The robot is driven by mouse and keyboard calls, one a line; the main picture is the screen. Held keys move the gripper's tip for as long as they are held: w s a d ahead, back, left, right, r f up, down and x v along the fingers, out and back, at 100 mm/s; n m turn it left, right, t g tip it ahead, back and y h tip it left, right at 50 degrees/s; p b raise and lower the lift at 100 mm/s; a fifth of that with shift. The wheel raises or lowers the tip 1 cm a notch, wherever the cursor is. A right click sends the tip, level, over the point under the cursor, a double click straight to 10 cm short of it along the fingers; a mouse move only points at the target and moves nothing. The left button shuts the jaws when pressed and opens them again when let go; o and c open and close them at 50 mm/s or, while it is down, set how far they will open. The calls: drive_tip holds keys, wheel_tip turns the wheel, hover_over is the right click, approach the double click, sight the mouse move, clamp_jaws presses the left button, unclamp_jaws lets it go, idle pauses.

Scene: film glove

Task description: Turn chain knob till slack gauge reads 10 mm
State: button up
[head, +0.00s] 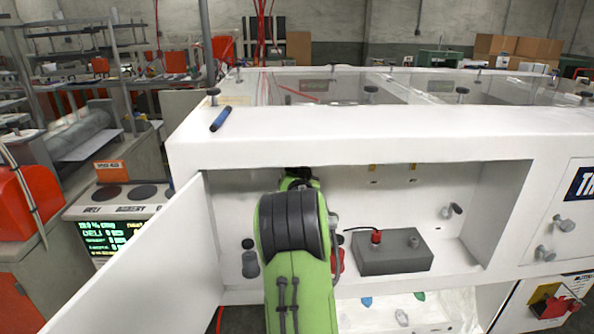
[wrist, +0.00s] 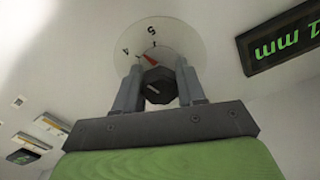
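In the wrist view the dark faceted chain knob (wrist: 158,86) sits in front of a pale round dial (wrist: 150,42) with a red pointer and the figures 4 and 5 visible. My gripper (wrist: 160,74) has one finger on each side of the knob, and the knob fills the gap between them. A black gauge display (wrist: 285,42) shows green characters upside down; "mm" is readable, but the number is cut off by the frame edge. In the head view my green arm reaches into the open white cabinet (head: 330,115) and hides the knob, dial and display.
An open white door (head: 150,265) stands left of the arm. Inside the cabinet, a grey box (head: 395,258) with a red button stands right of the arm. A dark knob on a peg (head: 249,262) is left of it.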

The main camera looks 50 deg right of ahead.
drive_tip(key=shift+c, duration=1.2)
drive_tip(key=shift+m+b, duration=0.35)
drive_tip(key=shift+m, duration=0.35)
drive_tip(key=o, duration=1)
drive_tip(key=shift+o, duration=0.2)
drive_tip(key=v, duration=1.6)
